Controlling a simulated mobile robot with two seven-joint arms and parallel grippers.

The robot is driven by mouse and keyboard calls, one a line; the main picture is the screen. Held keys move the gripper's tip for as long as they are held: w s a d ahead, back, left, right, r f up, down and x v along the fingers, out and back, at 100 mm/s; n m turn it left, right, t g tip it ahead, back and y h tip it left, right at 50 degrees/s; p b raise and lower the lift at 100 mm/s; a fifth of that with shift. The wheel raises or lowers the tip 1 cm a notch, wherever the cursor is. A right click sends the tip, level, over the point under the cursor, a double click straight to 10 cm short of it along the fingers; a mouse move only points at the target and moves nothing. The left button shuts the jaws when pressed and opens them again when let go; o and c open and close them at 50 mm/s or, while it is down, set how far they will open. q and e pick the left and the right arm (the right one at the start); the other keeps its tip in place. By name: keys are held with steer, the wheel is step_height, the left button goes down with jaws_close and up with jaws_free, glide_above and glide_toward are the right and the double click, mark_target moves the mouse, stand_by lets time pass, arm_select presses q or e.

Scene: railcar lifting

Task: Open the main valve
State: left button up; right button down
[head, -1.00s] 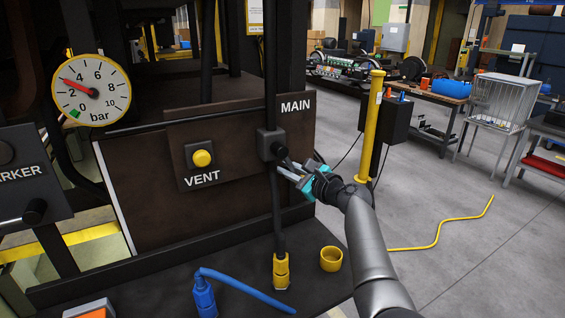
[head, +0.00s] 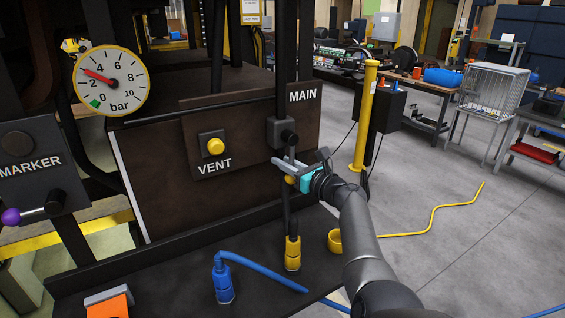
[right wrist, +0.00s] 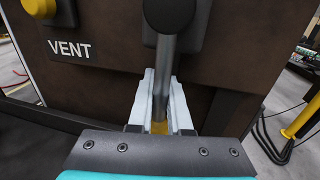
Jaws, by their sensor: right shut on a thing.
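The main valve (head: 283,132) is a black block with a round hub on a dark vertical pipe, just below the MAIN label (head: 302,97). Its lever, grey in the right wrist view (right wrist: 165,65), hangs down from the black hub (right wrist: 168,12). Its yellow end shows between the fingers. My right gripper (head: 286,169) is shut around the lower part of this lever, below the hub; its pale fingers also show in the right wrist view (right wrist: 160,100). My left gripper is not in view.
A gauge (head: 111,86) reads between 2 and 4 bar. The yellow VENT button (head: 216,147) is left of the valve. A MARKER panel (head: 35,165) has a purple-knobbed handle (head: 12,216). Yellow (head: 292,253) and blue (head: 222,283) hose fittings stand on the deck below.

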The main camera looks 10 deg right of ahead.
steer(key=shift+a, duration=0.1)
steer(key=c, duration=0.8)
jaws_free()
steer(key=shift+c, duration=0.2)
steer(key=shift+p+v, duration=0.35)
steer(key=shift+v, duration=0.5)
steer(key=v, duration=1.3)
steer(key=shift+s+p, duration=0.25)
steer(key=shift+p, duration=0.1)
steer(key=shift+f, duration=0.1)
